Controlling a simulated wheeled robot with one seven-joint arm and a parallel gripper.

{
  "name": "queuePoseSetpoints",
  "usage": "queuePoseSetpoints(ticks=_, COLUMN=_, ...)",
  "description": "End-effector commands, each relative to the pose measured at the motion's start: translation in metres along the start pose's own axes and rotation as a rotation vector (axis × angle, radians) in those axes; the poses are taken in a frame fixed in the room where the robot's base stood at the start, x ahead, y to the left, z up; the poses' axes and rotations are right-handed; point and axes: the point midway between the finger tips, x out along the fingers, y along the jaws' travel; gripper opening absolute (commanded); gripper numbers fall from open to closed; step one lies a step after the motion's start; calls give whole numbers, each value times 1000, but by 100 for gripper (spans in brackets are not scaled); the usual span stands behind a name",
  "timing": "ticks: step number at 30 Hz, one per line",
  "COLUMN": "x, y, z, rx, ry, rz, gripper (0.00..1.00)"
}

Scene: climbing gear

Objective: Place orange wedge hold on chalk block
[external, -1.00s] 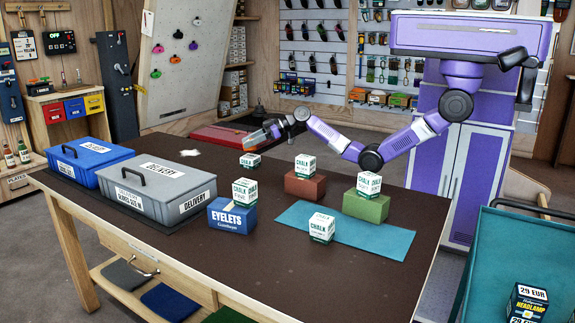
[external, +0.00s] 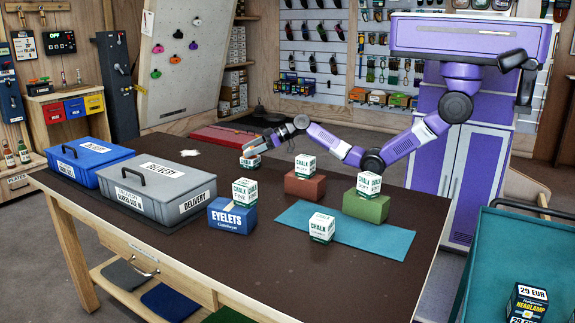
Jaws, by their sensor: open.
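White-and-green chalk blocks stand on the table. One small chalk block (external: 250,161) stands by itself near the far edge. Others sit on the eyelets box (external: 232,216), the red-brown block (external: 305,187) and the green block (external: 366,206). Another chalk block (external: 322,228) stands on the teal mat (external: 375,235). I cannot pick out an orange wedge hold on the table; a small orange hold (external: 175,59) is on the climbing panel at the back. My gripper (external: 250,149) is open, low, right over the far small chalk block and partly covering it; contact cannot be told.
A blue crate (external: 88,160) and a grey delivery crate (external: 158,190) stand on the table's left. A white patch (external: 188,152) lies behind them. The front of the dark tabletop (external: 270,265) is clear.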

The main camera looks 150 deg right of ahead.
Motion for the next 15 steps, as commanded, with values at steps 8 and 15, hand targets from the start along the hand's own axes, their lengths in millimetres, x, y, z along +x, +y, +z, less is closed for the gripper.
queuePoseSetpoints(ticks=8, x=-19, y=0, z=-3, rx=0, ry=1, rz=1, gripper=70)
queuePoseSetpoints(ticks=15, x=-68, y=1, z=-4, rx=1, ry=2, rz=3, gripper=70)
